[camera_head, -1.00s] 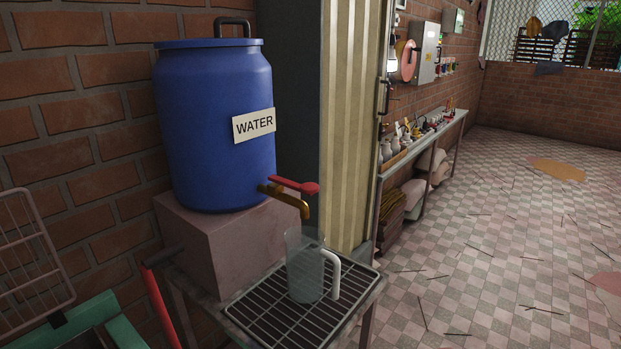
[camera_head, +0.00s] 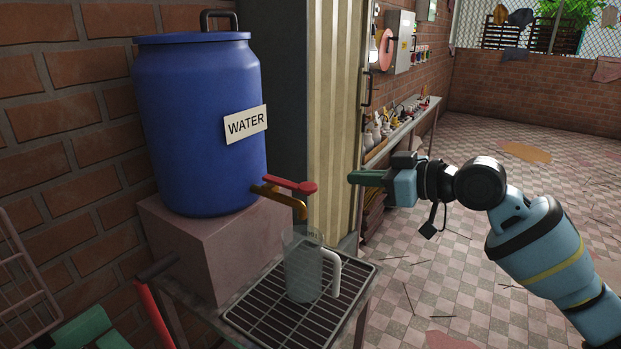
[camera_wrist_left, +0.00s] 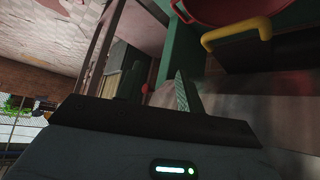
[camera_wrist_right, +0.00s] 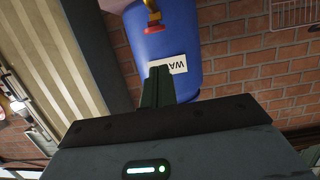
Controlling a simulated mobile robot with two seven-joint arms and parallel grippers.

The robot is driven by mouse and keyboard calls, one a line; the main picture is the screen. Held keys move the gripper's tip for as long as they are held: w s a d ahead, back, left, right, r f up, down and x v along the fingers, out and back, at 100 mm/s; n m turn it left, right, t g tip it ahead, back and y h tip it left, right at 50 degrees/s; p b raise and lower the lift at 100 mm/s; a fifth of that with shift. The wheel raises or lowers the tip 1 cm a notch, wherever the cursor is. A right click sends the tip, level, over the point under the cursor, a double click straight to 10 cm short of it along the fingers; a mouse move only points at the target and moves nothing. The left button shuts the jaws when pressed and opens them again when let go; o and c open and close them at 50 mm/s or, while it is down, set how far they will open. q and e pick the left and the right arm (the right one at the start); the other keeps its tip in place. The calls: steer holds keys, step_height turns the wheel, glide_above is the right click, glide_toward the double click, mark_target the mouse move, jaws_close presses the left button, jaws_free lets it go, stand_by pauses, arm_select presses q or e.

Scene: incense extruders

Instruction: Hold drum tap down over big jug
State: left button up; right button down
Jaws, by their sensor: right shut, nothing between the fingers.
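The blue drum (camera_head: 195,110) labelled WATER stands on a block at the left. Its brass tap (camera_head: 295,207) with a red lever (camera_head: 290,185) points to the right; the lever lies roughly level. The clear big jug (camera_head: 303,270) with a white handle stands upright on the grate below the spout; no water shows running. My right gripper (camera_head: 358,177) is shut and empty, to the right of the lever and apart from it. In the right wrist view its fingers (camera_wrist_right: 157,80) point towards the drum and tap. My left gripper (camera_wrist_left: 157,88) seems open and empty, seen only in its wrist view.
The metal grate (camera_head: 250,312) lies on a small table. A pink block (camera_head: 215,250) bears the drum. A red-handled bar (camera_head: 155,315) leans at the table's left. A long shelf (camera_head: 410,125) with small items runs along the wall behind. Open tiled floor lies right.

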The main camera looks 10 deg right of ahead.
arm_select(q)
steer(key=shift+w+a, duration=0.1)
steer(key=shift+a, duration=0.05)
arm_select(e)
step_height(320, 180, up, 3)
steer(key=shift+f, duration=0.15)
